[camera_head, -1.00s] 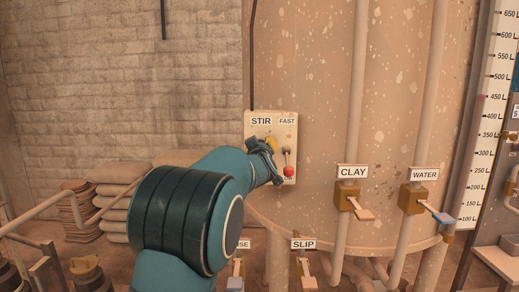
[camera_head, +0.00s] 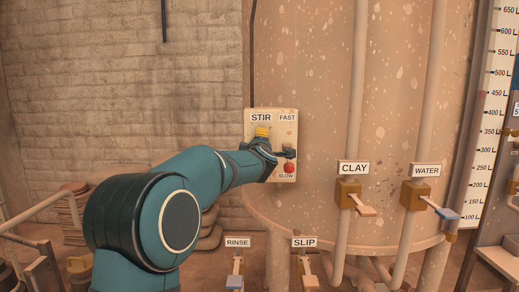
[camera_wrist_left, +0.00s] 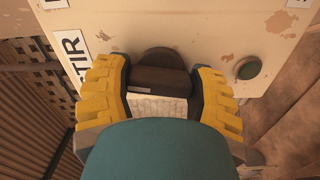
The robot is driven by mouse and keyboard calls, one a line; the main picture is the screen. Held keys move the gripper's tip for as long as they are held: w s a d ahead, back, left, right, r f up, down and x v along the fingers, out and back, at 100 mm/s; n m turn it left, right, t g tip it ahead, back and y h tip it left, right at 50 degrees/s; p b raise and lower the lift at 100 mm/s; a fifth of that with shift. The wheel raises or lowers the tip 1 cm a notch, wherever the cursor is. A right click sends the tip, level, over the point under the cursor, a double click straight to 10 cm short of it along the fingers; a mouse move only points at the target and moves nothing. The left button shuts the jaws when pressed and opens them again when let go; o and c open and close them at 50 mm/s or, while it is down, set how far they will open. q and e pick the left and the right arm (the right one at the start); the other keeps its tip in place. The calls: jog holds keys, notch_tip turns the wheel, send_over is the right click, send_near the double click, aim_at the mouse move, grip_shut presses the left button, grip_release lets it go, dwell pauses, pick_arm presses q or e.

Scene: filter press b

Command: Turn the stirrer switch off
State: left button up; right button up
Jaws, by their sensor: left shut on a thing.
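The stirrer panel (camera_head: 293,132) is a cream plate on the big tank, with STIR, FAST and SLOW labels. My left gripper (camera_head: 262,138) is at the panel, just below the STIR label, and hides most of the switch in the head view. In the left wrist view, the stirrer switch (camera_wrist_left: 160,76) is a dark brown knob on the panel. The yellow-padded fingers of my left gripper (camera_wrist_left: 160,98) are on either side of it, shut on it. My right gripper is not in view.
A round green part (camera_wrist_left: 249,68) is on the panel. CLAY (camera_head: 347,193) and WATER (camera_head: 413,195) valves are farther right, with the SLIP valve (camera_head: 304,264) below.

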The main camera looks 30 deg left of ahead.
pick_arm(q)
jog(key=shift+n+b, duration=0.35)
jog(key=shift+n, duration=0.55)
jog(key=o, duration=1.2)
jog(key=shift+s+d, duration=0.1)
jog(key=v, duration=1.2)
